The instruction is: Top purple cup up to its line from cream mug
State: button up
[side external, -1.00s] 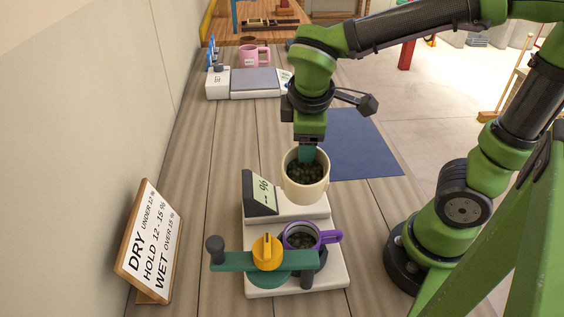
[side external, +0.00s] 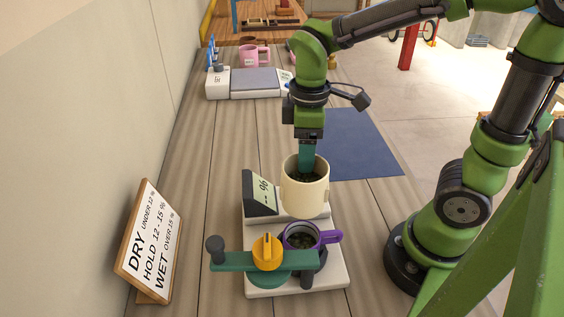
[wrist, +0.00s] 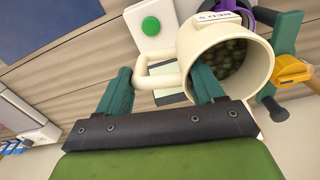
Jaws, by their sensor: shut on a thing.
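The cream mug (side external: 305,193) holds dark green beans and is in my gripper (side external: 307,157), above the white meter base near the purple cup. In the wrist view my gripper (wrist: 165,90) has its teal fingers around the handle side of the cream mug (wrist: 236,60), with beans inside. The mug stands nearly upright in the side view. The purple cup (side external: 329,237) sits on the meter, in front of the mug, with dark beans inside. Its line cannot be made out. In the wrist view only a bit of the purple cup (wrist: 264,15) shows behind the mug's rim.
The meter's white base (side external: 334,277) carries a green arm with a yellow knob (side external: 267,250) and a display (side external: 259,193). A moisture sign (side external: 150,240) stands at left. A blue mat (side external: 362,150), a scale (side external: 255,83) and a pink mug (side external: 252,57) are farther back.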

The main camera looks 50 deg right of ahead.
jog(key=shift+s+d+r, duration=0.75)
jog(key=shift+s+r, duration=0.05)
jog(key=shift+s, duration=0.25)
jog(key=shift+s+d+r, duration=0.7)
jog(key=shift+s+r, duration=0.05)
jog(key=shift+s, duration=0.25)
jog(key=s+d+r, duration=0.3)
jog(key=s+d, duration=0.1)
jog(key=s, duration=0.1)
jog(key=shift+s, duration=0.4)
jog(key=w+d+f+m, duration=0.1)
jog(key=d+f+m, duration=0.2)
jog(key=d+m, duration=0.5)
jog(key=w+d+f+m, duration=0.2)
jog(key=d+f+m, duration=0.2)
jog(key=d+m, duration=0.4)
jog(key=d, duration=0.5)
jog(key=shift+d+f, duration=0.3)
jog(key=shift+w, duration=0.1)
